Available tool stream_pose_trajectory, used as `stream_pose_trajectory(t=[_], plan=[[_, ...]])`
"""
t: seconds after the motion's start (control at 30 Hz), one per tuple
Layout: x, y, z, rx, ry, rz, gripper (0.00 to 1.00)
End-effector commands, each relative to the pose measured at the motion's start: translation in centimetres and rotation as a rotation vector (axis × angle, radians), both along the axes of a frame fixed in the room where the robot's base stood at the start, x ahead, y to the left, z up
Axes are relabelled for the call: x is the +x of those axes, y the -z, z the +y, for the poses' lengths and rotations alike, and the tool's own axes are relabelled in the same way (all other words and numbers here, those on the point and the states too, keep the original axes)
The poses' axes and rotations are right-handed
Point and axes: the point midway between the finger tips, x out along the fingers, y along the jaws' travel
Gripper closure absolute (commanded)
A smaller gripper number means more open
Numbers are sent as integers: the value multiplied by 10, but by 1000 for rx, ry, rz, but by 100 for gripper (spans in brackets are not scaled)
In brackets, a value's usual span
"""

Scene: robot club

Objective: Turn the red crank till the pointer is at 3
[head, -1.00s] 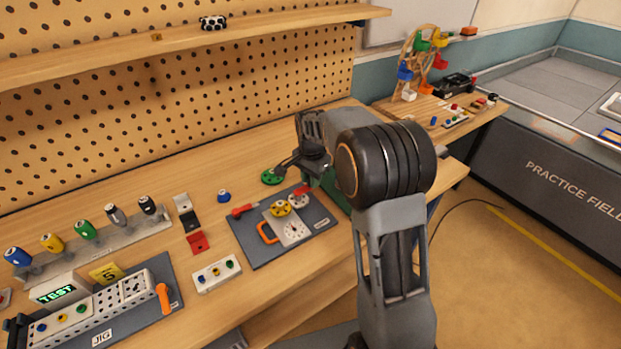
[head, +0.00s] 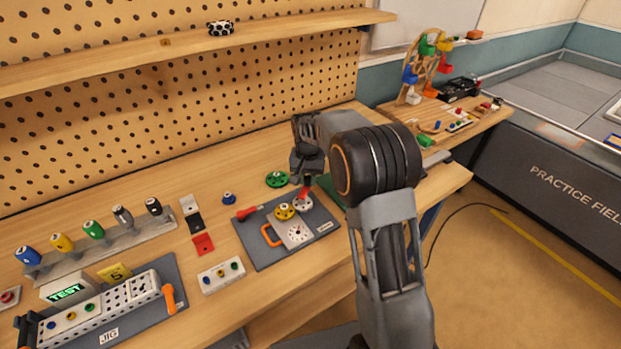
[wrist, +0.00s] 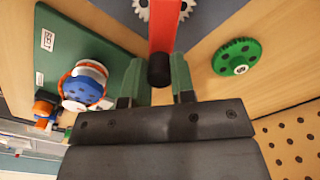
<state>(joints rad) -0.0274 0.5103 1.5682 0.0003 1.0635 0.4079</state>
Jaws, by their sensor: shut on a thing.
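The red crank (head: 305,194) sits on a pale gear at the back right of a dark board (head: 262,251). Its black knob (wrist: 159,70) is between my green fingertips in the wrist view. My gripper (wrist: 157,80) is shut on this knob, with the red crank arm running away from it. In the head view my gripper (head: 307,177) is over the crank, partly hidden by my arm. A yellow gear (head: 284,211) is beside the crank. The white dial (head: 296,233) with its red pointer is in front; the number at the pointer is too small to read.
A loose green gear (head: 277,179) lies behind the board. A green board (wrist: 75,35) with orange and blue pulleys is close by.

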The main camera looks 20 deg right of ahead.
Motion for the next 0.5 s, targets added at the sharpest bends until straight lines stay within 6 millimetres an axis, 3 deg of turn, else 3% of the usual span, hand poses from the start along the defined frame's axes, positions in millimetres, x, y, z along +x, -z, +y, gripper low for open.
stream_pose_trajectory(t=[0.5], plan=[[9,-1,22,0,-492,0,100]])
